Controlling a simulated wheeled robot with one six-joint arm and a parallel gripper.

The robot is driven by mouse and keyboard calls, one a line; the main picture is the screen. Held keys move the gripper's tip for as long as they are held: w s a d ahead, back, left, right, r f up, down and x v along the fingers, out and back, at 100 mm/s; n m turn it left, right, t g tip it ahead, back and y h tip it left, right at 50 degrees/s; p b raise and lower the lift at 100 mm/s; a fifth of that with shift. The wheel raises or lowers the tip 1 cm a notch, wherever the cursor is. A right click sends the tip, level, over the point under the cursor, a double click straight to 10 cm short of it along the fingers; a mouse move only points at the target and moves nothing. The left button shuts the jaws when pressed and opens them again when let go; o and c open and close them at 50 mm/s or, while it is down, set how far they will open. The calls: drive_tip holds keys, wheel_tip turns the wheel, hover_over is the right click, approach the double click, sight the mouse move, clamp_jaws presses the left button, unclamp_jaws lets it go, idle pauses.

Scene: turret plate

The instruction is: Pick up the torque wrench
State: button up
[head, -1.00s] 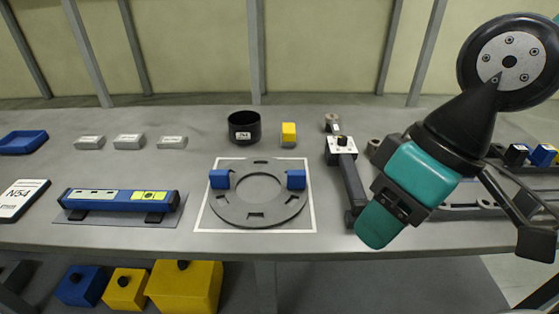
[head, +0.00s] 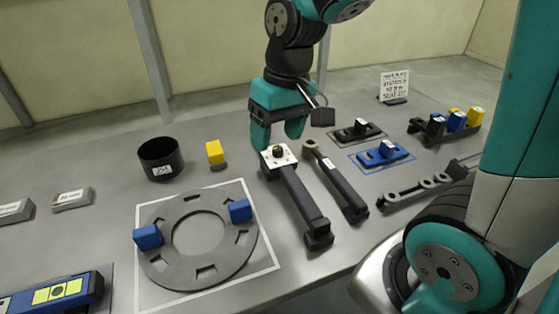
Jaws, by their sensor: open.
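Two long dark wrench-like tools lie side by side at the table's middle. The left tool (head: 300,198) has a white square plate with a black knob at its far end and a thick block at its near end. The right tool (head: 343,185) has a round ring head and a small white label. I cannot tell for sure which one is the torque wrench. My gripper (head: 278,138) is open, fingers pointing down, just over or behind the white plate. Its fingers look empty; whether they touch the plate is unclear.
A grey ring plate (head: 165,257) with two blue blocks lies front left. A black cup (head: 160,160) and yellow block (head: 215,153) stand behind it. Blue (head: 398,161) and black trays with small blocks, a ringed dark bar (head: 412,192) and a sign (head: 394,86) lie right.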

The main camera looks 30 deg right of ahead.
sight(289, 172)
drive_tip(key=w+d+f+m+h, duration=0.2)
drive_tip(key=w+d+f+m, duration=0.1)
drive_tip(key=w+d, duration=0.35)
drive_tip(key=shift+m+g, duration=0.3)
drive_tip(key=f, duration=0.3)
drive_tip(key=f+p, duration=0.1)
drive_tip(key=f, duration=0.3)
drive_tip(key=f+p, duration=0.1)
drive_tip(key=f, duration=0.2)
drive_tip(key=shift+s+d+f, duration=0.3)
drive_tip(key=shift+d+f, duration=0.1)
drive_tip(key=shift+a+f+p, duration=0.1)
drive_tip(key=shift+f+p, duration=0.65)
drive_tip(key=shift+f, duration=2.3)
drive_tip(key=shift+w, duration=0.1)
clamp_jaws()
